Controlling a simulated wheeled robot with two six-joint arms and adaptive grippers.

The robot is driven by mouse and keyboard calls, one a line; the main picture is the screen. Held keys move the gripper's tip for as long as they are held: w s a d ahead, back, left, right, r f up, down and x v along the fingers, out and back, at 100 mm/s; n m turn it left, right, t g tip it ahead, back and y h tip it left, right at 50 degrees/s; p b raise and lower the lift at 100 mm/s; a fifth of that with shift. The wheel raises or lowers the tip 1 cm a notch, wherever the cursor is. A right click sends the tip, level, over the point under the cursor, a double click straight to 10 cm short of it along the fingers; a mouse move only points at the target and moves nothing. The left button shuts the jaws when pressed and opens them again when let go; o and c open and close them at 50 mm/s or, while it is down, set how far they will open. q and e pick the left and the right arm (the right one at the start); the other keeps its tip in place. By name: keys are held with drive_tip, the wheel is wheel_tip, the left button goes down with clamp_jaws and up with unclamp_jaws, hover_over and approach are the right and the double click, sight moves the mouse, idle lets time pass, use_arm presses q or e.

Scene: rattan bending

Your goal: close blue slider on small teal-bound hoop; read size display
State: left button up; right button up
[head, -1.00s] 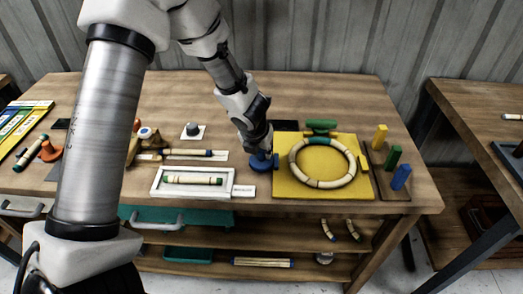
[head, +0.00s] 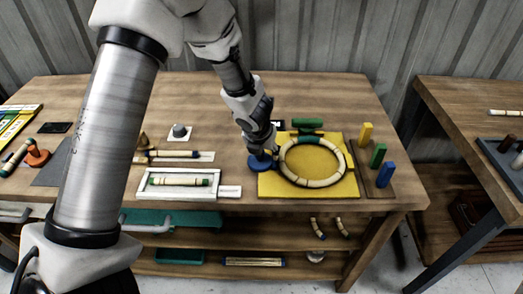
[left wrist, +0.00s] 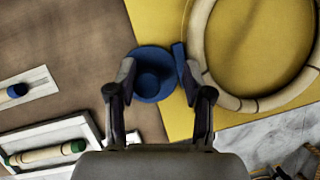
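The small hoop (head: 313,184) is a pale ring with dark bands, lying on the yellow board (head: 348,190). A teal-green piece shows at its far side. The blue slider (head: 257,163) has a round base with a knob at the board's left edge. In the left wrist view, the blue slider (left wrist: 152,88) has a bar beside the hoop (left wrist: 226,99). My left gripper (left wrist: 155,72) is open, with its fingers apart on either side of the knob. The dark display (head: 279,124) is partly hidden by the gripper; its reading is too small to tell.
A green block (head: 307,122) stands behind the hoop. Yellow (head: 365,133), green (head: 378,155) and blue (head: 386,175) blocks stand at the right. A white tray (head: 144,185) with a rattan piece lies left. The table's front edge is close to the board.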

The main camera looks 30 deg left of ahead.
use_arm(q)
drive_tip(key=shift+d, duration=0.15)
drive_tip(key=shift+s+a, duration=0.1)
drive_tip(key=shift+a, duration=0.15)
drive_tip(key=shift+d+r, duration=0.1)
drive_tip(key=shift+r, duration=0.15)
drive_tip(key=a+v, duration=0.1)
drive_tip(key=v, duration=1)
drive_tip(key=shift+s+d+r, duration=0.2)
drive_tip(key=shift+d, duration=0.3)
